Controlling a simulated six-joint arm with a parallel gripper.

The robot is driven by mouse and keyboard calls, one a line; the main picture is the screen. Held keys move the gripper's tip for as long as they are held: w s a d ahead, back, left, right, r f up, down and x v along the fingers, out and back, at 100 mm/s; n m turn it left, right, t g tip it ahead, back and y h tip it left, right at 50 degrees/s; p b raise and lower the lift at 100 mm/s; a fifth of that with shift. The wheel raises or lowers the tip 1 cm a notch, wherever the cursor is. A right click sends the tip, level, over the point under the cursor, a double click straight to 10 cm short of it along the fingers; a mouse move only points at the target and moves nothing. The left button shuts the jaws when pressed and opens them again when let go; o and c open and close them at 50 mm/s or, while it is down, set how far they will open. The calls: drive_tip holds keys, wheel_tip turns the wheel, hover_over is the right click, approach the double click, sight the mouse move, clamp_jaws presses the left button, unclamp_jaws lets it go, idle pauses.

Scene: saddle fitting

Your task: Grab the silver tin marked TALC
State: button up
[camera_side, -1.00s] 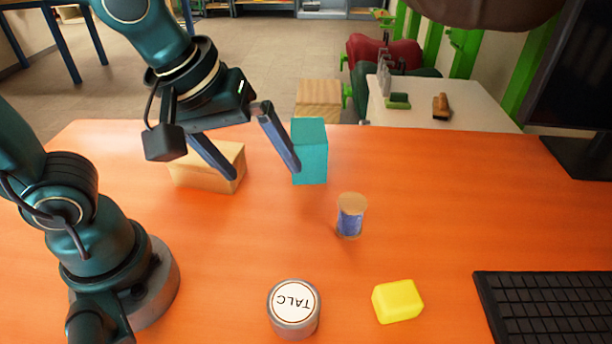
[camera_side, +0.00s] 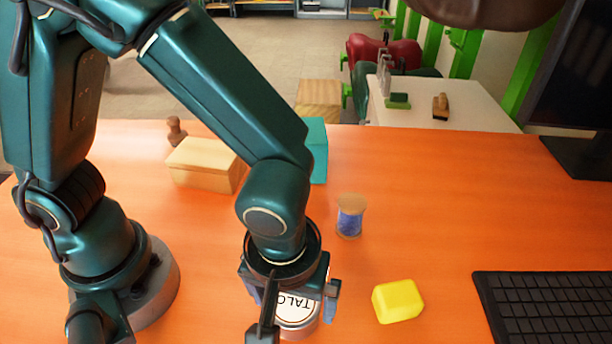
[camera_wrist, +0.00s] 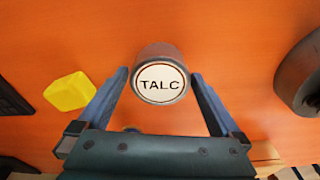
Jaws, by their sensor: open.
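The silver tin marked TALC (camera_side: 297,312) stands upright on the orange table near the front in the side view, partly hidden behind my gripper. In the wrist view the tin (camera_wrist: 161,78) shows its round white lid, with TALC reading upright. My gripper (camera_wrist: 158,78) is open, with one finger on each side of the tin and a gap visible on both sides. In the side view my gripper (camera_side: 293,300) is low over the tin. I cannot tell exactly how far down the fingertips reach.
A yellow block (camera_side: 397,301) lies just right of the tin. A blue thread spool (camera_side: 350,216) stands behind it. A wooden box (camera_side: 206,165), a small wooden stamp (camera_side: 176,131) and a teal block (camera_side: 318,150) stand farther back. A black keyboard (camera_side: 545,305) lies at the right.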

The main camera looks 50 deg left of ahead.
drive_tip(key=shift+w+f, duration=0.1)
drive_tip(key=shift+f, duration=0.65)
drive_tip(key=c, duration=1.3)
